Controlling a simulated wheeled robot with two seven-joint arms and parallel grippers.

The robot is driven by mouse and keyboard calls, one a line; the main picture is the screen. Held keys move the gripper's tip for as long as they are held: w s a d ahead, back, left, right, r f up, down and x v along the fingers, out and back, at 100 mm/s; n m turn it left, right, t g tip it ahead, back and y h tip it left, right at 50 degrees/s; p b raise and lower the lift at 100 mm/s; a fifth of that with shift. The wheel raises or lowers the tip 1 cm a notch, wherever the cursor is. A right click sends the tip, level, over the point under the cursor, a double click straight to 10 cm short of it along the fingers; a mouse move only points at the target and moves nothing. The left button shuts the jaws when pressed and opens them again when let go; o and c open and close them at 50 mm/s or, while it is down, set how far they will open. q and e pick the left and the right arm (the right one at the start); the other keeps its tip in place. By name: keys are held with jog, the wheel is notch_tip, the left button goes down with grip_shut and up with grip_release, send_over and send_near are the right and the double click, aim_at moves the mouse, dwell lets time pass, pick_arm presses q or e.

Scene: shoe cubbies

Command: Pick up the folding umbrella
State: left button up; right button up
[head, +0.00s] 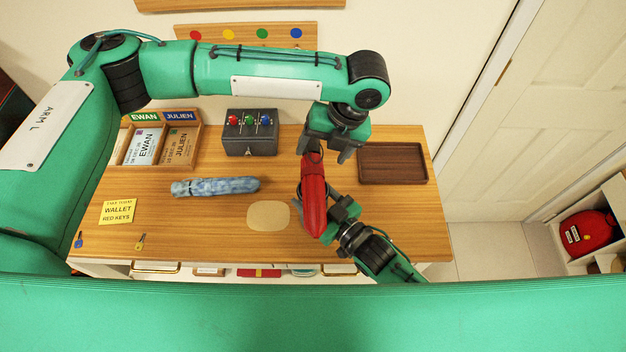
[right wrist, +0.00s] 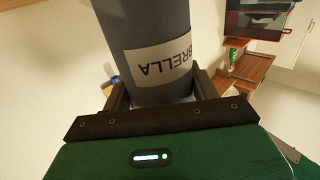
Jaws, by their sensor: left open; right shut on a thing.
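In the right wrist view, a grey cylinder (right wrist: 150,25) with a white label reading "BRELLA", apparently the folding umbrella, sits between the fingers of my right gripper (right wrist: 160,88). The gripper is shut on it. In the head view my right gripper (head: 322,212) is at the right front of the table, around a long red thing (head: 313,195); I cannot tell how the red part joins the grey one. My left gripper (head: 324,152) is open, just beyond the red thing's far end. Whether they touch is unclear.
A mottled light-blue roll (head: 215,187) lies on the wooden table (head: 200,230). A brown tray (head: 392,163) is at right, a dark box with coloured knobs (head: 250,133) at the back, and a card organiser (head: 180,145) at left. A yellow note (head: 117,212) and keys lie front left.

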aim_at(316, 161)
pick_arm(q)
jog(key=x, duration=0.5)
jog(key=shift+a+f, duration=0.2)
jog(key=shift+f, duration=0.05)
jog(key=shift+r, duration=0.1)
jog(key=c, duration=1.4)
